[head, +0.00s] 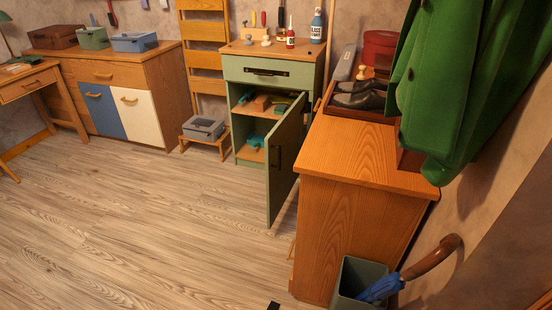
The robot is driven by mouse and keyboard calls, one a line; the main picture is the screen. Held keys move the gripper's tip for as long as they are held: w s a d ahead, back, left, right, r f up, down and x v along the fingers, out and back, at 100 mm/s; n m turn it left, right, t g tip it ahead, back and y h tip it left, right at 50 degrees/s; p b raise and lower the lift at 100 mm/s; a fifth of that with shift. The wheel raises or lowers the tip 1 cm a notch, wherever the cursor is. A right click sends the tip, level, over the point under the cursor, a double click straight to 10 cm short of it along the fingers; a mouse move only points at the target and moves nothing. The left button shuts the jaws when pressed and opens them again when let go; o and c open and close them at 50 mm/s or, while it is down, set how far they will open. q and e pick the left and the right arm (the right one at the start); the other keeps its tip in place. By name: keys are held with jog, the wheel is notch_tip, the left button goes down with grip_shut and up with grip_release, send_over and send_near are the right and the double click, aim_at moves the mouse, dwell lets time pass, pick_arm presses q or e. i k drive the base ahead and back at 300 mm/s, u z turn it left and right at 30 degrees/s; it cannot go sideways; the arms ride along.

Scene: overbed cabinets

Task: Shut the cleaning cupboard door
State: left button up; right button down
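The cleaning cupboard (240,112) is a small green cabinet with a wooden top at the back, right of centre. Its green door (284,168) stands wide open, swung out toward me from the right side of the opening. A dark handle (276,157) shows near the door's free edge. Inside, the shelves hold brushes and other small items (262,102). The drawer (268,70) above the opening is shut. Neither gripper can be made out; a small dark piece at the bottom edge is too cut off to identify.
A wooden cabinet (350,150) stands close to the right of the open door. A grey bin (358,274) with an umbrella (380,288) stands in front of it. A grey box (203,128) sits on a low step left of the cupboard. The wooden floor (130,220) is clear at left and centre.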

aim_at(283, 145)
jog(key=u, duration=1.25)
jog(key=i, duration=1.35)
jog(key=z, duration=2.6)
